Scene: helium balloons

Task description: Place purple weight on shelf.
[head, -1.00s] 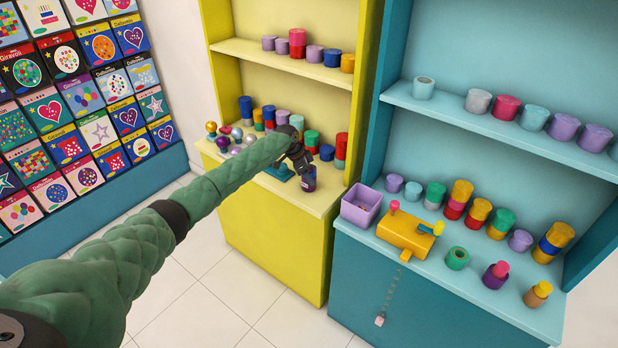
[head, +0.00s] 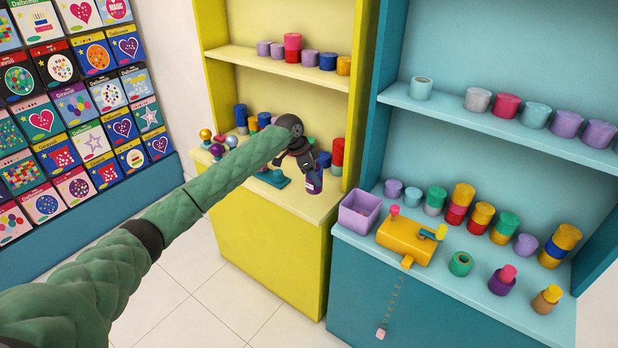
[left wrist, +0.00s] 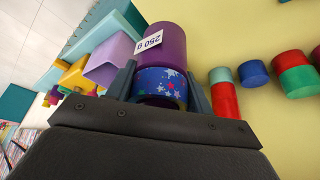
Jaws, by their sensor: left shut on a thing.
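The purple weight (head: 313,184) has a white label, which reads 250 g in the left wrist view (left wrist: 168,44). A blue band with stars (left wrist: 160,84) is at its near end. My left gripper (head: 313,168) is shut, with its two fingers on either side of the blue band. In the head view the weight hangs below the gripper, over the front right of the yellow unit's counter (head: 290,200); I cannot tell whether it touches the counter. The yellow unit's upper shelf (head: 250,58) holds several cylinders. My right gripper is not in view.
A teal stand (head: 275,178) and several cylinders stand behind the weight. The teal unit at right has an upper shelf (head: 500,128) with a row of cylinders. On its counter are a lilac bin (head: 360,212), a yellow device (head: 405,240) and more cylinders.

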